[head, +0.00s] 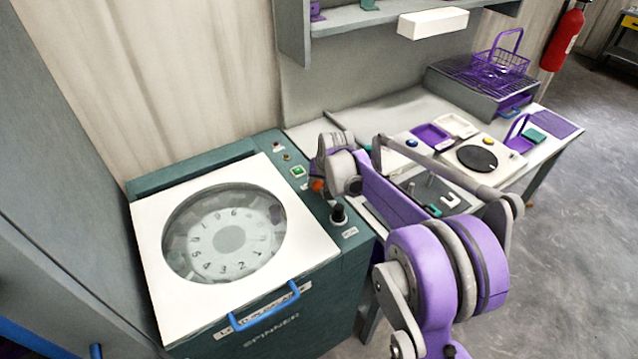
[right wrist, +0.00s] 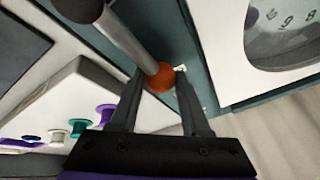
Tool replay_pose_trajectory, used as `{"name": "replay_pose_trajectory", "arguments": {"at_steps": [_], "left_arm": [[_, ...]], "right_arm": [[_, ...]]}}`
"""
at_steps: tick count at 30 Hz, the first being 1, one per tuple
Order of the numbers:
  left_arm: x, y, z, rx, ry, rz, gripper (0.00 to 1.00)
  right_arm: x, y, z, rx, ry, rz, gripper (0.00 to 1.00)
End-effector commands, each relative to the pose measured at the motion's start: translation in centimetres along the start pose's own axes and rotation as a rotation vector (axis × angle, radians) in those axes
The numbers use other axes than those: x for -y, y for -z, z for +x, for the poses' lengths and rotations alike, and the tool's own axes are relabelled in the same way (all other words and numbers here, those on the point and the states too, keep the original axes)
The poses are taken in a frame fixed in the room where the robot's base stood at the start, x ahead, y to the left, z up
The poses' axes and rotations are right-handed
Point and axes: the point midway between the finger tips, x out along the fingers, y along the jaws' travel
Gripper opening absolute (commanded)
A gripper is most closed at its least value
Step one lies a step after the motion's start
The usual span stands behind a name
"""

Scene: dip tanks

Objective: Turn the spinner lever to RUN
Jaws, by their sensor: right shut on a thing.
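The spinner (head: 240,330) is a dark green cabinet with a white lid and a round window, at the lower left of the head view. Its lever shows an orange part (head: 317,185) on the control strip right of the lid. In the right wrist view a grey rod (right wrist: 132,38) with a dark end runs from the orange part (right wrist: 160,78). My right gripper (right wrist: 161,80) is shut on the lever, its fingers either side of the orange part. My arm partly hides the lever in the head view. No RUN marking is readable. My left gripper is not in view.
A black knob (head: 338,213) and a green button (head: 297,171) sit near the lever. The lid has a blue handle (head: 264,306). A bench (head: 375,110) with trays stands beyond, under a shelf (head: 350,20). Grey floor is open at right.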

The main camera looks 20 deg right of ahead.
Motion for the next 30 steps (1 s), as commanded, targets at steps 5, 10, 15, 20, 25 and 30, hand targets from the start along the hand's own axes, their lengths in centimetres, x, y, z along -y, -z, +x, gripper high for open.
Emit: {"name": "replay_pose_trajectory", "arguments": {"at_steps": [5, 10, 15, 20, 25, 30], "left_arm": [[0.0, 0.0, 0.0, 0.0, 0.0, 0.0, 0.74], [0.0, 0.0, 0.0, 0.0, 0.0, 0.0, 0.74], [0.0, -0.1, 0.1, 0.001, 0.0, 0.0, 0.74], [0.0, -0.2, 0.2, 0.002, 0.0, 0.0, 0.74], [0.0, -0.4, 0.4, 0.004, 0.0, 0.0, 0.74], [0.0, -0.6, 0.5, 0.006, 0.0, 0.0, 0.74]], "right_arm": [[0.0, 0.0, 0.0, -0.001, 0.0, 0.0, 0.0], [0.0, 0.0, 0.0, 0.0, 0.001, -0.002, 0.0], [0.2, -0.2, 0.0, 0.005, 0.012, -0.029, 0.0], [0.8, -0.7, -0.1, 0.019, 0.04, -0.097, 0.0], [1.7, -1.5, -0.2, 0.044, 0.087, -0.211, 0.0], [2.6, -2.6, -0.5, 0.072, 0.143, -0.344, 0.0]]}}
